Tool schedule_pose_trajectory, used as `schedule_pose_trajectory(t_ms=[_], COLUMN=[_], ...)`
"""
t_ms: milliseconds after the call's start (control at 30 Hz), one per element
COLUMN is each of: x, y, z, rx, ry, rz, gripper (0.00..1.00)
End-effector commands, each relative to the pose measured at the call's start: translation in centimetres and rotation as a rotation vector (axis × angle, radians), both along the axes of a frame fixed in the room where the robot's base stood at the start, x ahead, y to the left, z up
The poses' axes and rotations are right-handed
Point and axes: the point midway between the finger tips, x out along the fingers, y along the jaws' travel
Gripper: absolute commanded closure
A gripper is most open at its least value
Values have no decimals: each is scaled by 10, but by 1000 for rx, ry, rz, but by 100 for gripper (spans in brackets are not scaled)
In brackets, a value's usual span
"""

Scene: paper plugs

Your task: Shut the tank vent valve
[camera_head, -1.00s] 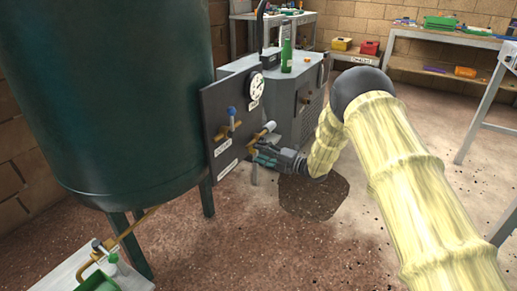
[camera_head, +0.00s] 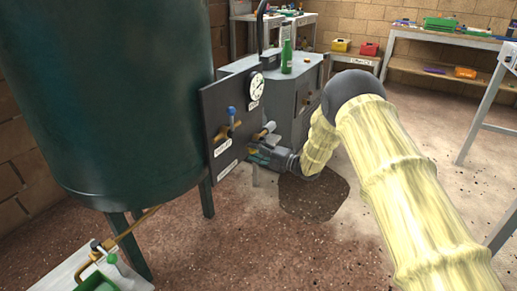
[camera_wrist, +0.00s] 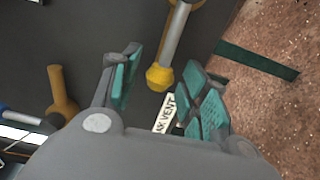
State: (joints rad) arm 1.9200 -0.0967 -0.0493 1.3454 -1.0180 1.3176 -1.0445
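The tank vent valve has a pale grey lever (camera_wrist: 175,40) with a yellow hexagonal end (camera_wrist: 159,77) in the wrist view. A white label (camera_wrist: 167,113) partly reading "VENT" lies below it, partly hidden by my finger. In the head view a valve with a pale handle (camera_head: 267,129) sits low on the dark panel, just above my gripper (camera_head: 259,156). In the wrist view my gripper (camera_wrist: 165,67) is open, its teal-padded fingers apart on either side of the yellow end. I cannot tell whether either finger touches it.
A second valve with a blue handle (camera_head: 231,113) is on the same panel (camera_head: 212,103), near a round gauge (camera_head: 257,86). The large green tank (camera_head: 110,100) stands at left. A green bottle (camera_head: 287,57) stands on the grey cabinet. Open floor lies in front.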

Motion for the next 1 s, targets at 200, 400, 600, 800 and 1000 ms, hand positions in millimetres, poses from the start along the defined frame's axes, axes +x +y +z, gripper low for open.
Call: schedule_pose_trajectory(t_ms=[200, 400, 600, 800, 1000], x=[0, 0, 0, 1, 2], y=[0, 0, 0, -1, -1], z=[0, 0, 4, 14, 22], rx=[0, 0, 13, 65, 116], ry=[0, 0, 22, 112, 199], rz=[0, 0, 0, 0, 1], gripper=[87, 87, 87, 87, 87])
